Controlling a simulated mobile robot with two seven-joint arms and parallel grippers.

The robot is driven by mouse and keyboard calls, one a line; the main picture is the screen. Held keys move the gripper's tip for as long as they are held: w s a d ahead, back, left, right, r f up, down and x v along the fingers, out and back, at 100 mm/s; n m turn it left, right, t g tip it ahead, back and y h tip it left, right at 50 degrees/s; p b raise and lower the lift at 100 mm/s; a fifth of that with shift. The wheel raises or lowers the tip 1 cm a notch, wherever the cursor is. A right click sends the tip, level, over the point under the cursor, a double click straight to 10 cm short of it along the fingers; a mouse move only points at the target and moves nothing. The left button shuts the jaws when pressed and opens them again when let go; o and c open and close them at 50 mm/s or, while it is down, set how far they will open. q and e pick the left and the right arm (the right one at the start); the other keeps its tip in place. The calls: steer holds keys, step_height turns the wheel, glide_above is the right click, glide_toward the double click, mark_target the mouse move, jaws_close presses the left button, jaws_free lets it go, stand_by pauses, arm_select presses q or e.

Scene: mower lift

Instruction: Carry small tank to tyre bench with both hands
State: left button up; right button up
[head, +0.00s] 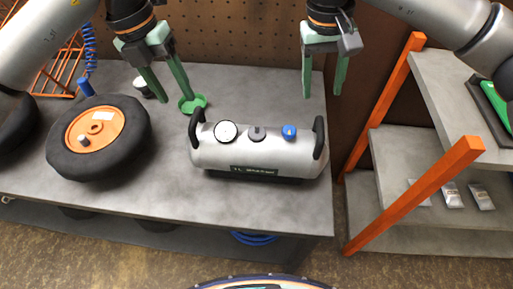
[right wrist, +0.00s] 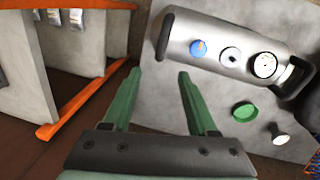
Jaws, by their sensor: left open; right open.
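The small tank (head: 272,157) is a silver cylinder lying on a grey bench (head: 120,198), with a black handle at each end. A white gauge, a dark knob and a blue knob sit on its top. It also shows in the right wrist view (right wrist: 225,45). My left gripper (head: 177,98) is open and empty, above the bench behind and left of the tank. My right gripper (head: 322,92) is open and empty, above and behind the tank's right end. Its green fingers (right wrist: 155,95) show apart in the right wrist view, with nothing between them.
A black tyre with an orange rim (head: 98,137) lies on the bench left of the tank. A green dish (head: 195,104) stands behind the tank. An orange-framed shelf (head: 385,105) holds small packets (head: 452,195) at right. A brown pegboard (head: 230,35) is at the back.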

mark_target(193, 122)
arm_select(q)
steer(key=f, duration=0.3)
steer(key=d+f, duration=0.1)
steer(key=f, duration=0.2)
steer(key=d+f, duration=0.1)
steer(key=f, duration=0.3)
steer(key=shift+s, duration=0.1)
arm_select(e)
steer(key=f, duration=0.6)
steer(key=d+f, duration=0.1)
steer(key=f, duration=0.3)
steer(key=shift+d, duration=0.1)
arm_select(q)
steer(key=shift+c, duration=0.2)
jaws_close()
arm_select(e)
jaws_close()
arm_select(q)
steer(key=shift+d+r, duration=0.1)
steer(key=shift+r, duration=0.1)
arm_select(e)
steer(key=shift+w+r, duration=0.1)
